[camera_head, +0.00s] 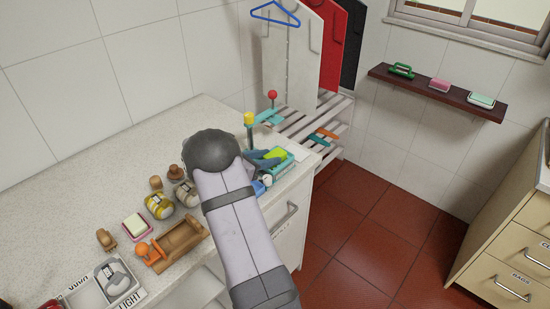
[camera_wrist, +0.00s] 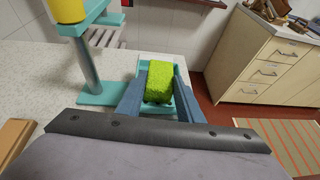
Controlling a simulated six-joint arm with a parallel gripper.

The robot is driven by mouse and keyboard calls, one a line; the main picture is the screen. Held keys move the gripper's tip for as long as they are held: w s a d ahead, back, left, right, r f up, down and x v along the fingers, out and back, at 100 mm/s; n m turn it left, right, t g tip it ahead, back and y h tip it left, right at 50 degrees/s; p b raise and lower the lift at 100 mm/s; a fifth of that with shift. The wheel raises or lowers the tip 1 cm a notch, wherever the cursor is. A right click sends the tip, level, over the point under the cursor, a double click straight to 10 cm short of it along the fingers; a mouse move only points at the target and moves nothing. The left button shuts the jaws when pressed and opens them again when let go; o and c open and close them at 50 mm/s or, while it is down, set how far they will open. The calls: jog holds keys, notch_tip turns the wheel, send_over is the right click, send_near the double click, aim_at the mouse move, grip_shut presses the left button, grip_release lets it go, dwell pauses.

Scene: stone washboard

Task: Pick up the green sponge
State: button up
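The bright green sponge (camera_wrist: 159,82) lies in a small teal tray (camera_wrist: 176,112), seen in the wrist view. It also shows in the head view (camera_head: 275,154) near the counter's far right end. My gripper (camera_wrist: 161,76) is open, with one blue-grey finger on each side of the sponge. A narrow strip of tray shows between the sponge and the fingers, so it does not look gripped. In the head view my gripper (camera_head: 264,159) is low over the tray (camera_head: 284,164), partly hidden by my arm.
A teal stand with a yellow top (camera_head: 249,119) rises just left of the tray. Jars (camera_head: 158,205), a wooden holder (camera_head: 180,243) and a pink soap dish (camera_head: 136,227) stand nearer on the counter. A slatted rack (camera_head: 310,118) is behind; the counter edge is close on the right.

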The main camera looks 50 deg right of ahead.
jog(key=shift+c, duration=0.5)
notch_tip(320, 180, up, 9)
jog(key=shift+r+b, duration=0.15)
jog(key=shift+b, duration=0.8)
jog(key=shift+r+p, duration=0.4)
jog(key=shift+r, duration=0.35)
